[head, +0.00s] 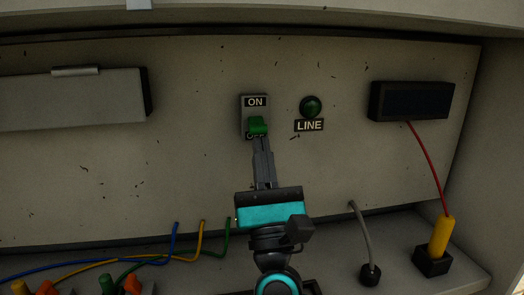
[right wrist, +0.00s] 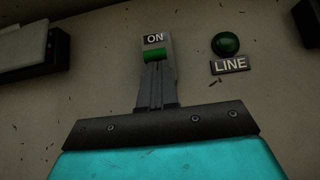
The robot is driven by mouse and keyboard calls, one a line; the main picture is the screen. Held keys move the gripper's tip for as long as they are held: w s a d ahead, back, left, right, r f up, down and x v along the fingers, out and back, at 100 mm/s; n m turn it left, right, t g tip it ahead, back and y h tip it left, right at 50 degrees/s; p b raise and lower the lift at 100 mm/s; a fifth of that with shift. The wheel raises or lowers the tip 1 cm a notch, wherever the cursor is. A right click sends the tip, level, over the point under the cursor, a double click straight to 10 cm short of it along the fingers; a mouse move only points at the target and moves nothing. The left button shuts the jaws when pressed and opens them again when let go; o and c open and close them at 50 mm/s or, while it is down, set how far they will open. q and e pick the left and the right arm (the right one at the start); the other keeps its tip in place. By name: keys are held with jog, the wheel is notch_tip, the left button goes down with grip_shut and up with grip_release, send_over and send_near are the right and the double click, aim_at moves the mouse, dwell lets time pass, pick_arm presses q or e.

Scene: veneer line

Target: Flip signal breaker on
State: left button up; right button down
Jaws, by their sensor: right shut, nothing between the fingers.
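The signal breaker (head: 246,112) is a grey plate on the panel with an ON label at its top and a mostly covered OFF label at its bottom. Its green toggle (head: 258,126) sits low, over the OFF label. My right gripper (head: 260,140) is shut and empty, its fingertips just below the green toggle and touching or very close to it. In the right wrist view the fingertips (right wrist: 155,66) lie right under the green toggle (right wrist: 154,55), and the ON label shows above. My left gripper is not in view.
A green LINE lamp (head: 310,106) is right of the breaker, looking dark. A black box (head: 411,101) with a red wire to a yellow plug (head: 442,236) is at right. A grey box (head: 70,99) is at left. Coloured wires (head: 176,240) and a grey cable (head: 361,235) run low.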

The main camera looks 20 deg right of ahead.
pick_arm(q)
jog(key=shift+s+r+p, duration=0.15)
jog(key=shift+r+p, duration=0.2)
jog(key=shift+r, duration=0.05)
pick_arm(e)
jog(key=shift+s+r, duration=0.15)
jog(key=shift+r, duration=0.05)
pick_arm(q)
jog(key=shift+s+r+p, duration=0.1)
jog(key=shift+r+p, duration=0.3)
jog(key=shift+p, duration=0.05)
pick_arm(e)
jog(key=shift+s+r, duration=0.5)
jog(key=shift+r, duration=0.1)
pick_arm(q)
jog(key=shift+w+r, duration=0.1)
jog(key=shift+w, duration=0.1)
pick_arm(e)
jog(key=shift+s+a+r, duration=0.1)
jog(key=shift+s+r, duration=0.15)
jog(key=shift+r, duration=0.3)
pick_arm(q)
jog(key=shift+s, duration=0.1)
pick_arm(e)
jog(key=shift+f, duration=0.1)
